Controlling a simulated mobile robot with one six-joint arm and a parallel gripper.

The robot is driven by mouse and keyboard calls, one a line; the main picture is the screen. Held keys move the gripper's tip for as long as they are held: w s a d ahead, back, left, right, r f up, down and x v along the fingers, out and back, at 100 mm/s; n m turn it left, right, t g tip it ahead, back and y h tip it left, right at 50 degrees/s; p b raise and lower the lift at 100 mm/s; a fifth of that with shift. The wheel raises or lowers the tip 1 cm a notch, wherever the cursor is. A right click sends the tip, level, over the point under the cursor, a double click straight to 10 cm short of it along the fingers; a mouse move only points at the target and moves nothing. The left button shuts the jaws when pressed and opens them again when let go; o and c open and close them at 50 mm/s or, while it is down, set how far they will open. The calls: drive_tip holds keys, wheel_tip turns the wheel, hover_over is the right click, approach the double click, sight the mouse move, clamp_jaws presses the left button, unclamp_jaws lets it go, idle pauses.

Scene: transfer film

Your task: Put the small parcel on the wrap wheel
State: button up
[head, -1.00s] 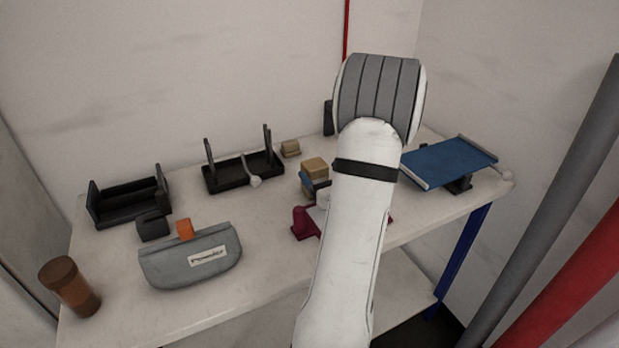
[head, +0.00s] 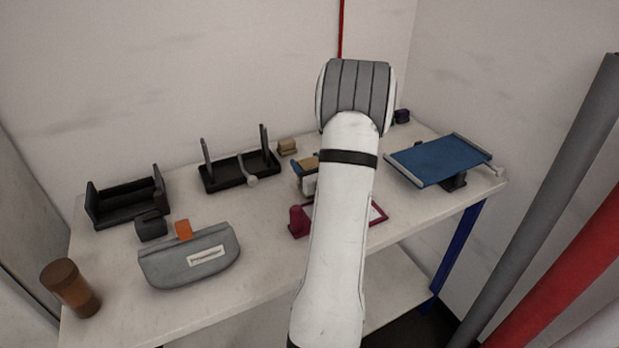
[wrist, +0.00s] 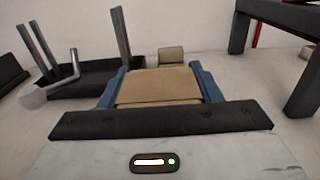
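A tan parcel (wrist: 158,86) sits between the blue fingers of my gripper (wrist: 158,90), with both fingers against its sides. In the head view the parcel (head: 306,163) shows beside my arm, which hides part of it and of my gripper (head: 303,172). A second tan block (head: 287,147) stands behind on the table, and it looks smaller; it also shows in the wrist view (wrist: 171,55). A black base with two uprights and a grey crank (head: 228,179), apparently the wrap wheel, stands left of my gripper; it also shows in the wrist view (wrist: 92,81).
A black rack (head: 125,207), a tape dispenser (head: 152,226), a grey pouch (head: 190,262) and a brown jar (head: 70,287) are on the left. A maroon item (head: 298,221) lies in front, and a blue-topped stand (head: 440,160) is at the right.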

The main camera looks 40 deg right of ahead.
drive_tip(key=c, duration=0.8)
drive_tip(key=shift+o, duration=0.2)
drive_tip(key=shift+r, duration=0.1)
